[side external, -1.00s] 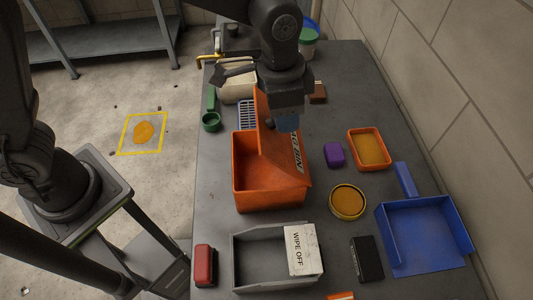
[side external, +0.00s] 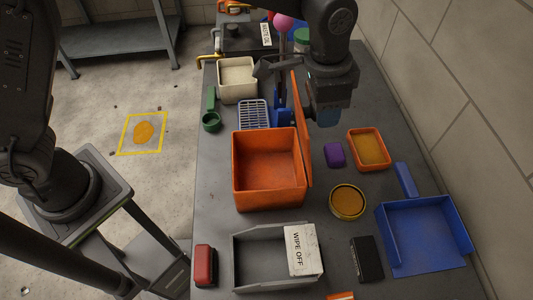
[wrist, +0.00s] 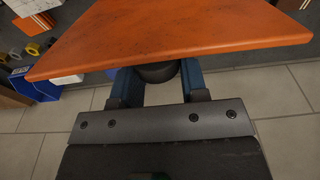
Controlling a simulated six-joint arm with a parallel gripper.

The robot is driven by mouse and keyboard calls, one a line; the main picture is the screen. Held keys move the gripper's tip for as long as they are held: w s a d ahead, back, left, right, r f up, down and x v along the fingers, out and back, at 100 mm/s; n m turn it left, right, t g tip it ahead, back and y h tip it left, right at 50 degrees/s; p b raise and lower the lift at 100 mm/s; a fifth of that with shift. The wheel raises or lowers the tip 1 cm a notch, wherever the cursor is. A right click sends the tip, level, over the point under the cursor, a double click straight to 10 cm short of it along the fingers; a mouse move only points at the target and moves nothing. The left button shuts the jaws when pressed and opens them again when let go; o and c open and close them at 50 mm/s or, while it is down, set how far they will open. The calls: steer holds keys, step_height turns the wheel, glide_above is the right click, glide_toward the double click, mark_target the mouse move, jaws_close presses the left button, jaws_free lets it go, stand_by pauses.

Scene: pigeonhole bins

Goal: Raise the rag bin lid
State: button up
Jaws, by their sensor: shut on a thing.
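The orange rag bin (side external: 268,192) stands in the middle of the bench, and its open inside looks empty. Its orange lid (side external: 303,130) stands roughly upright along the bin's right side. In the wrist view the lid (wrist: 170,30) fills the upper middle. My gripper (side external: 322,115) is to the right of the lid, at its outer face. The wrist view shows my gripper's blue fingers (wrist: 157,88) shut on a dark round knob (wrist: 157,72) at the lid. The side view hides the knob.
A grey "WIPE OFF" bin (side external: 262,270) stands in front. A purple block (side external: 335,155), an orange tray (side external: 369,149), a round tin (side external: 347,202) and a blue dustpan (side external: 424,235) lie to the right. A blue rack (side external: 254,115) and cream bin (side external: 238,80) are behind.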

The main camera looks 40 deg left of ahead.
steer(key=o, duration=0.6)
steer(key=shift+f, duration=0.1)
steer(key=shift+s+a+r, duration=0.15)
steer(key=shift+r, duration=1.4)
steer(key=shift+s+a+r, duration=0.15)
steer(key=shift+r, duration=1.35)
